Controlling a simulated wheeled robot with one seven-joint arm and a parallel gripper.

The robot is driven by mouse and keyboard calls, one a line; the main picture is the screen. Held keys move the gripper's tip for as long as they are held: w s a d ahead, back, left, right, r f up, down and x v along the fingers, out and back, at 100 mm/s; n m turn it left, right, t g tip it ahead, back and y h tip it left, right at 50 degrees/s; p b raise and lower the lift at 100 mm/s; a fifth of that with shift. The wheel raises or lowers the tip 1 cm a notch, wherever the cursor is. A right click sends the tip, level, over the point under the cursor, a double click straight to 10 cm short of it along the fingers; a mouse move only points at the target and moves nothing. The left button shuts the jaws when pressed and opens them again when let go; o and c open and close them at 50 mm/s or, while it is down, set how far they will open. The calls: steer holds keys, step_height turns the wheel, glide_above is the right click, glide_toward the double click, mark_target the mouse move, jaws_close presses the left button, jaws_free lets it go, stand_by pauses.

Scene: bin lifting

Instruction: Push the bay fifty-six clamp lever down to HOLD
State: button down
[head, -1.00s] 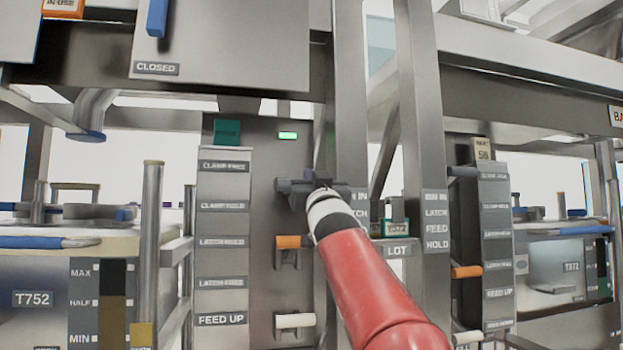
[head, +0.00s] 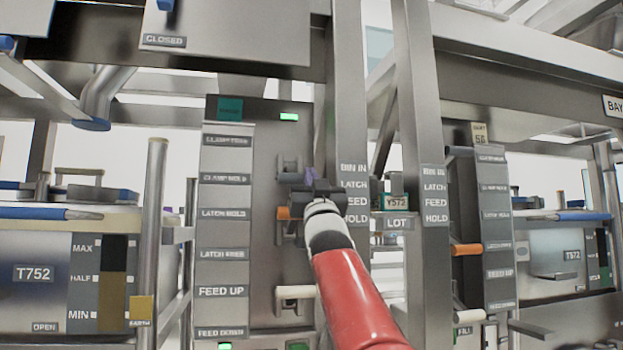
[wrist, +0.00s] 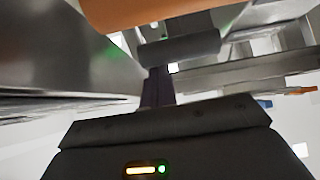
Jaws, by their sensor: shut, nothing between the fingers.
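A grey control panel (head: 262,240) carries a column of labels, among them one reading CLAMP HOLD (head: 225,179). A dark grey clamp lever (head: 288,178) sticks out of its upper bracket, about level with that label. My gripper (head: 310,178) is shut and empty in front of the panel, just right of this lever, partly covering it and the orange lever (head: 284,213) below. In the wrist view a dark cylindrical handle (wrist: 180,48) lies just past my dark fingers; whether they touch cannot be told. The orange lever (wrist: 150,10) fills the top edge there.
A white lever (head: 296,292) sits lower on the panel. A green lamp (head: 288,116) is lit above. A steel post (head: 350,120) stands close to the right.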

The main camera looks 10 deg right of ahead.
steer(key=shift+w+f, duration=0.15)
steer(key=shift+w, duration=0.05)
steer(key=s+r+p, duration=0.1)
steer(key=s+r, duration=0.2)
steer(key=w+f+b+v, duration=0.1)
steer(key=b+v, duration=0.4)
steer(key=v, duration=0.4)
steer(key=shift+f, duration=0.3)
steer(key=s+f+g+p, duration=0.3)
steer(key=s+f+g, duration=0.2)
steer(key=f, duration=0.5)
steer(key=s+f+g+p, duration=0.2)
steer(key=s+f+g, duration=0.3)
steer(key=f, duration=0.6)
steer(key=s+f+g+p, duration=0.3)
steer(key=s+f+g, duration=0.2)
steer(key=f, duration=0.5)
steer(key=s+a+f+g+p, duration=0.1)
steer(key=s+f+g, duration=0.5)
steer(key=s+f, duration=0.9)
steer(key=shift+s+a+g+p, duration=0.4)
steer(key=shift+s, duration=0.05)
